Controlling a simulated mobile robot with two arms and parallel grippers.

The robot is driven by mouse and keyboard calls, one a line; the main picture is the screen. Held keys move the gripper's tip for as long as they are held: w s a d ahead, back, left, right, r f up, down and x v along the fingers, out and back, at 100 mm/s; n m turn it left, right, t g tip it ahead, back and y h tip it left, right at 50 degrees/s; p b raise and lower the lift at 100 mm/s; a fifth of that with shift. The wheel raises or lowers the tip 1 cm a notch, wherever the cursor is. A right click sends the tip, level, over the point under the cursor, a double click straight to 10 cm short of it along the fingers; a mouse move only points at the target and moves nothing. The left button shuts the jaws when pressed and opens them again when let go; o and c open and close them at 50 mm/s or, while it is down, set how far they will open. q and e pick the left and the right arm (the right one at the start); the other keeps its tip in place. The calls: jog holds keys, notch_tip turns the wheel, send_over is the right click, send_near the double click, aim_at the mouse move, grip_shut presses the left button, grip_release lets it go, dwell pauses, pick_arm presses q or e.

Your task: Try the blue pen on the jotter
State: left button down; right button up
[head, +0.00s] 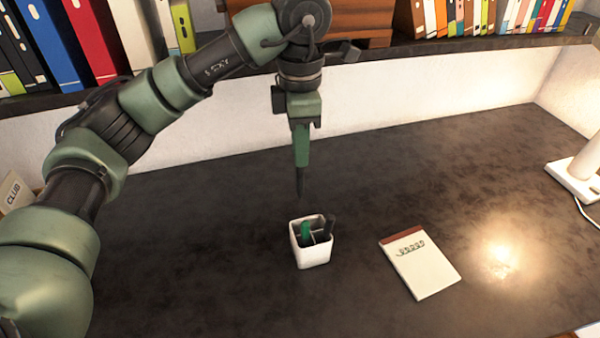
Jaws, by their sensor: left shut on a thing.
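My left gripper (300,168) points straight down above and behind the white pen cup (312,255). It is shut on a slim dark thing that looks like a pen, whose tip points down, clear of the cup. Its colour is too dark to tell, so I cannot confirm that it is the blue pen. The cup stands upright with dividers and holds a green pen (305,230) and a black pen (329,224). The jotter (425,271), white with a dark red top band, lies flat on the desk to the right of the cup. My right gripper is not in view.
The dark desk (200,240) is mostly clear around the cup and jotter. A white lamp base (577,180) with a cable stands at the right edge. A shelf (430,46) with books, binders and a wooden box (345,22) runs along the back.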

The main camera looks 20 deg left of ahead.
pick_arm(q)
jog(key=shift+r, duration=0.8)
jog(key=shift+a+f, duration=0.1)
